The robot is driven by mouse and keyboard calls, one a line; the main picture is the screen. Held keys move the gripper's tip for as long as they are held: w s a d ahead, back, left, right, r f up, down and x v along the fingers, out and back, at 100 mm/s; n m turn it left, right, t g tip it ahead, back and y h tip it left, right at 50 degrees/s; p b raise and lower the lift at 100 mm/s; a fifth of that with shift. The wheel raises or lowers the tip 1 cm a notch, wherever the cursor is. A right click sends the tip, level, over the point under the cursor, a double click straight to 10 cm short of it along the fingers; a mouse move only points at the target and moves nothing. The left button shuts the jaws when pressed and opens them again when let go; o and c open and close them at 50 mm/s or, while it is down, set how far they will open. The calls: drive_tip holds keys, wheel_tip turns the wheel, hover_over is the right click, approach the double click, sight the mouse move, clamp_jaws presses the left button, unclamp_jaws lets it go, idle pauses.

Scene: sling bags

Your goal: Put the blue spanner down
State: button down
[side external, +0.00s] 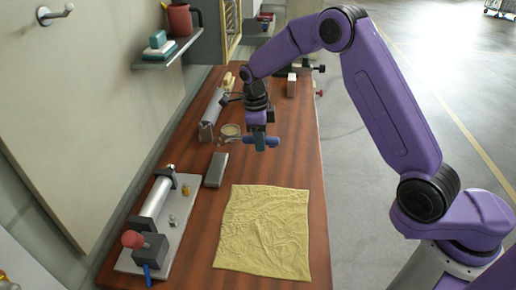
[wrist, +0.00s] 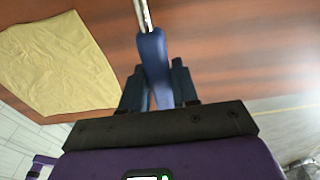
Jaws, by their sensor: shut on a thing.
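The blue spanner shows in the wrist view (wrist: 153,55), its blue handle between my fingers and its metal shaft running off the top edge. In the side view, my gripper (side external: 260,141) holds the spanner (side external: 272,142) over the brown wooden workbench (side external: 270,172), with the metal end pointing left. My gripper also shows in the wrist view (wrist: 158,85), its dark blue fingers shut on the handle. The spanner's far end is out of the wrist view. The exact height above the bench is hard to tell.
A yellow cloth (side external: 264,232) lies on the near bench. A grey block (side external: 216,169) and a round tin (side external: 230,130) are left of my gripper. A metal device with a red knob (side external: 133,239) stands at the near left. Bare wood lies right of my gripper.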

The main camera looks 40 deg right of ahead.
drive_tip(key=shift+w+f, duration=0.45)
drive_tip(key=shift+f, duration=1.6)
drive_tip(key=shift+f, duration=0.4)
drive_tip(key=c, duration=0.8)
unclamp_jaws()
drive_tip(key=shift+c, duration=0.2)
drive_tip(key=r, duration=0.8)
drive_tip(key=w+a+r, duration=0.1)
drive_tip(key=r, duration=0.3)
drive_tip(key=shift+r, duration=0.3)
drive_tip(key=shift+s+r, duration=0.1)
